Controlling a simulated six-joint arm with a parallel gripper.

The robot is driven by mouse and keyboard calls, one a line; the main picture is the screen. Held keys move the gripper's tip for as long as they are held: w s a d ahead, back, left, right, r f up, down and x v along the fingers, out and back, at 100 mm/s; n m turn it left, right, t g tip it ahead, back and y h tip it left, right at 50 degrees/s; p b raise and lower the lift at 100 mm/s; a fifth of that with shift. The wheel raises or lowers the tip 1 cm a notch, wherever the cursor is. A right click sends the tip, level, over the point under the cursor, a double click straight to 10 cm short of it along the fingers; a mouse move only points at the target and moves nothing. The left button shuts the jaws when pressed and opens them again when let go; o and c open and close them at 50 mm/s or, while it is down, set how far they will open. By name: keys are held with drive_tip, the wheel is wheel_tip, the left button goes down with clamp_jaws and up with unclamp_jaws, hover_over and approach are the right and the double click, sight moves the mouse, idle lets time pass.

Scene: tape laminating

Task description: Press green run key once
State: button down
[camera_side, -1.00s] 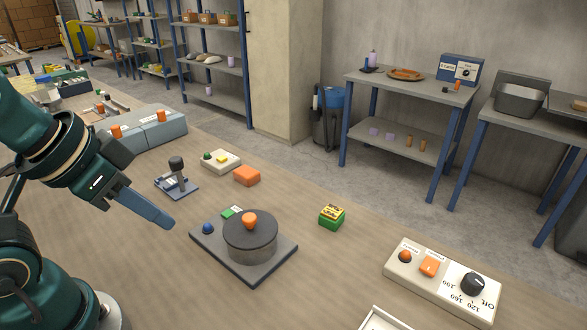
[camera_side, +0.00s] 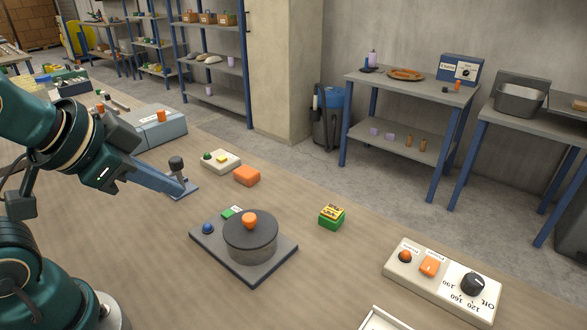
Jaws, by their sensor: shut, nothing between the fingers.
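A green key (camera_side: 228,214) with a white label beside it sits at the back edge of a dark base plate (camera_side: 258,272). The same plate bears a blue knob (camera_side: 207,229) and a round grey drum (camera_side: 250,247) with an orange knob on top. My gripper (camera_side: 180,189) is shut and empty, pointing right and downward. It is up and left of the green key in the picture, apart from it. Its tip overlaps the small blue-grey lever stand (camera_side: 190,186) in view; I cannot tell whether they touch.
Behind the plate are a white box (camera_side: 221,162) with green and yellow buttons and an orange block (camera_side: 247,176). A green-yellow block (camera_side: 331,216) lies right of the plate. A white dial panel (camera_side: 440,284) is at lower right. Bare table (camera_side: 150,250) lies left of the plate.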

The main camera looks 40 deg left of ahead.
drive_tip(key=w+a+r+m+t+y, duration=0.2)
drive_tip(key=w+a+r+m+t, duration=0.25)
drive_tip(key=w+m, duration=0.2)
drive_tip(key=m+g+h, duration=0.4)
drive_tip(key=m+h, duration=0.2)
drive_tip(key=m, duration=1.6)
hover_over(228, 215)
drive_tip(key=s, duration=0.1)
wheel_tip(228, 215, down, 10)
drive_tip(key=r, duration=0.1)
drive_tip(key=shift+a+f+t, duration=0.25)
drive_tip(key=shift+a, duration=0.1)
drive_tip(key=shift+f, duration=0.1)
drive_tip(key=shift+f, duration=4.3)
drive_tip(key=shift+f, duration=0.1)
